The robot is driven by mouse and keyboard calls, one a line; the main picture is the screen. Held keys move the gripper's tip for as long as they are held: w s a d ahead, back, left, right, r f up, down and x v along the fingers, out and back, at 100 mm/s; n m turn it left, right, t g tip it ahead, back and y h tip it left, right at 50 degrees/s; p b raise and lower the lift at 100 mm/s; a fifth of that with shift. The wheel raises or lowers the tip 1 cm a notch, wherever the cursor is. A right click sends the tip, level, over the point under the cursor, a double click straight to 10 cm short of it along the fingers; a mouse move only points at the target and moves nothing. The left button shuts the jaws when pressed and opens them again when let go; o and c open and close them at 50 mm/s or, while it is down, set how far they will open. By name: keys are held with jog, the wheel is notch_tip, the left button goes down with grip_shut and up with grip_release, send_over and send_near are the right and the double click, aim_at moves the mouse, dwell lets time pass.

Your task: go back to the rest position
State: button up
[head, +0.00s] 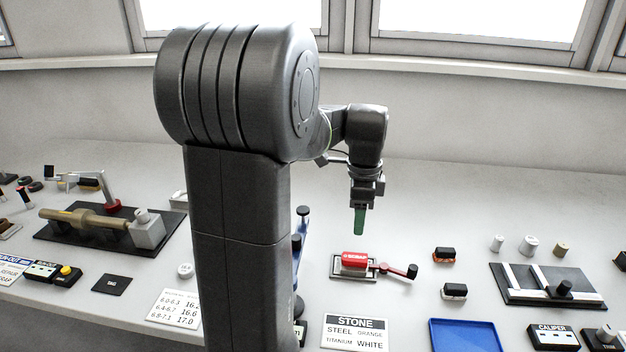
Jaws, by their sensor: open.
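My gripper (359,222) hangs at the end of my dark arm, pointing down above the bench near the middle of the head view. Its lower end is green, and the jaws are open. It is seen edge-on, so the gap between the fingers is hidden. Beneath it and apart from it, a red block (355,259) sits on a small grey fixture with a red lever and black knob. My large arm link covers part of the bench to the left of the gripper.
The white bench (450,220) is clear behind the fixture. A blue tray (466,336) and a STONE sign (355,333) are in front. A black plate with white rails (545,285) is at right. A shaft fixture (85,220) is at left. Windows line the back wall.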

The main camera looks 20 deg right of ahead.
aim_at(355, 257)
notch_tip(355, 257, down, 12)
jog(key=shift+f, duration=0.1)
notch_tip(355, 257, up, 3)
jog(key=shift+f, duration=0.2)
jog(key=shift+r, duration=0.6)
jog(key=shift+f, duration=0.1)
